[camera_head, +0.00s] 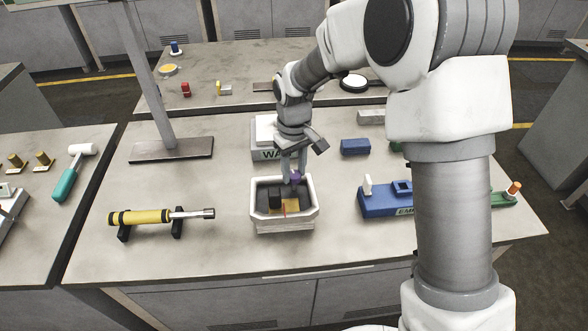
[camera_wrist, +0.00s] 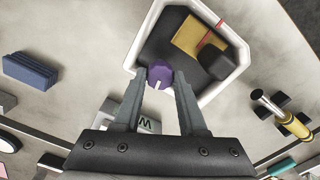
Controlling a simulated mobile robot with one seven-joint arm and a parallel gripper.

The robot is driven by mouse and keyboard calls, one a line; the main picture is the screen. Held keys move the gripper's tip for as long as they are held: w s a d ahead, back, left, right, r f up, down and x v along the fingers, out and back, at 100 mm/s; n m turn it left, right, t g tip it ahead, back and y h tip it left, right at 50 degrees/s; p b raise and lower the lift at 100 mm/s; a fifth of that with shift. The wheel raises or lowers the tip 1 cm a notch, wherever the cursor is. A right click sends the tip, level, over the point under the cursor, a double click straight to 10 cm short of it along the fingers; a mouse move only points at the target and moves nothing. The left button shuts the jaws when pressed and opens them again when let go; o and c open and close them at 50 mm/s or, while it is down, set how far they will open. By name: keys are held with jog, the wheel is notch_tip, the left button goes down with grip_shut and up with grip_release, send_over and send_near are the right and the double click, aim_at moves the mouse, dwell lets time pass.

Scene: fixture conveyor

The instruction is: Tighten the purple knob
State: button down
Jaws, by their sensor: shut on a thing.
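In the head view the knob (camera_head: 295,177) shows at the back of the tray (camera_head: 284,224), under my gripper. My gripper (camera_wrist: 160,88) points down, with one finger on each side of the knob, and is shut on it. A pale mark shows on the knob's face. The fingers partly hide the knob in the head view.
The tray also holds a black block (camera_wrist: 214,62) and a yellow piece (camera_wrist: 196,36). A yellow tool (camera_head: 145,217) rests on black stands at left. A blue fixture (camera_head: 385,203) and a blue block (camera_head: 355,146) are at right. A grey post (camera_head: 150,85) stands behind left.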

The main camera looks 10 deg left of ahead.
aim_at(294, 174)
jog(key=shift+c, duration=2.3)
grip_release()
notch_tip(294, 174, up, 18)
jog(key=p, duration=0.1)
jog(key=shift+f, duration=0.25)
jog(key=shift+d, duration=0.1)
jog(key=s+d+r+m+t, duration=0.1)
jog(key=s+d+r+m, duration=0.1)
jog(key=s+d+r, duration=0.4)
jog(key=s+d+r+m+t, duration=0.1)
jog(key=s+d+m+t, duration=0.15)
jog(key=d, duration=0.55)
jog(key=s+d+f+m+t, duration=0.1)
jog(key=s+d+m, duration=0.1)
jog(key=s+d, duration=0.2)
jog(key=s+d+f+m+t, duration=0.1)
jog(key=s+d, duration=0.3)
jog(key=s, duration=0.4)
jog(key=shift+s+f+m, duration=0.25)
jog(key=shift+s+m, duration=0.15)
jog(key=shift+m, duration=0.05)
